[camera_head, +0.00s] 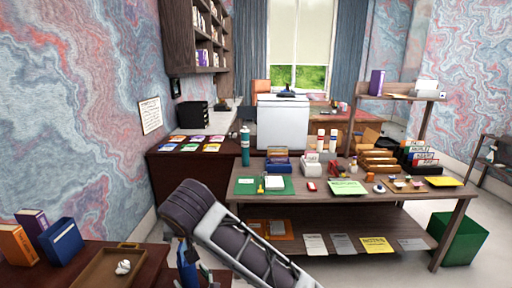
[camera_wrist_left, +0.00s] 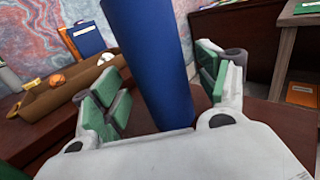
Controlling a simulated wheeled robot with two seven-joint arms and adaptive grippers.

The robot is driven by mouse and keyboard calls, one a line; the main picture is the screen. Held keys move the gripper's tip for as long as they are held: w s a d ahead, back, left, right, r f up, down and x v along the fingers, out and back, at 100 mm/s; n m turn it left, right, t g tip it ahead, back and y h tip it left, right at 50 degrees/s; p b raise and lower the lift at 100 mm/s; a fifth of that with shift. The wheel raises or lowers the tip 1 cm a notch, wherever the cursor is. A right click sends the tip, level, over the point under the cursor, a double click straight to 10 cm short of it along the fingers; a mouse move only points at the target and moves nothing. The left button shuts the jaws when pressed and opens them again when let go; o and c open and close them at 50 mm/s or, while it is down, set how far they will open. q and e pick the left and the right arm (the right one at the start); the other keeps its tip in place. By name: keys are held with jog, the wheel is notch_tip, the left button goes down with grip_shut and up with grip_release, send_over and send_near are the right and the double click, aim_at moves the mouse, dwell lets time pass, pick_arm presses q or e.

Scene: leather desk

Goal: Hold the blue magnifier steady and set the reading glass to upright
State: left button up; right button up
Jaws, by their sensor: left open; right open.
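In the left wrist view a thick blue cylinder (camera_wrist_left: 150,55), perhaps the blue magnifier's handle, stands tilted between the green-padded fingers of my left gripper (camera_wrist_left: 163,88). These fingers are open on either side of it; I cannot tell whether they touch it. I cannot make out the lens or a separate reading glass.
The left desk holds a brown tray (camera_head: 90,272) with crumpled white paper (camera_head: 123,267), a blue book (camera_head: 62,240) and an orange book (camera_head: 17,244). A long wooden table (camera_head: 310,198) carries many items. A green bin (camera_head: 464,240) stands at the right.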

pick_arm(q)
jog(key=v, duration=1)
jog(key=shift+r, duration=0.1)
